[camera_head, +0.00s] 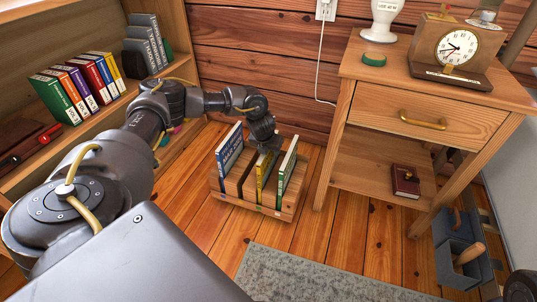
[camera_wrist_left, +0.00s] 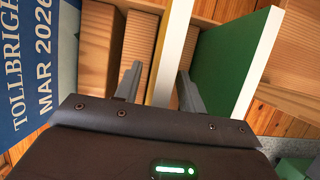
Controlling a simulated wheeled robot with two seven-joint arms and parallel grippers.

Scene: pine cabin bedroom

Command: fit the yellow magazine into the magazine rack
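The magazine rack (camera_head: 228,198) is a wooden rack with slots, standing on the floor left of the nightstand. The yellow magazine (camera_head: 262,182) stands upright in it, between the blue magazine (camera_head: 229,150) and the green magazine (camera_head: 287,168). My left gripper (camera_head: 268,150) is right above the yellow magazine. In the left wrist view its two fingers (camera_wrist_left: 158,84) are spread, with the yellow magazine's edge (camera_wrist_left: 177,40) between them. The right finger is very close to it; a small gap shows on the left. The magazine's lower end is hidden. My right gripper is not in view.
The nightstand (camera_head: 440,125) stands close on the right, with a clock (camera_head: 459,47) on top and a dark red book (camera_head: 406,181) on its shelf. A bookshelf (camera_head: 85,120) is on the left. A grey rug (camera_head: 310,277) lies in front; bare floor surrounds the rack.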

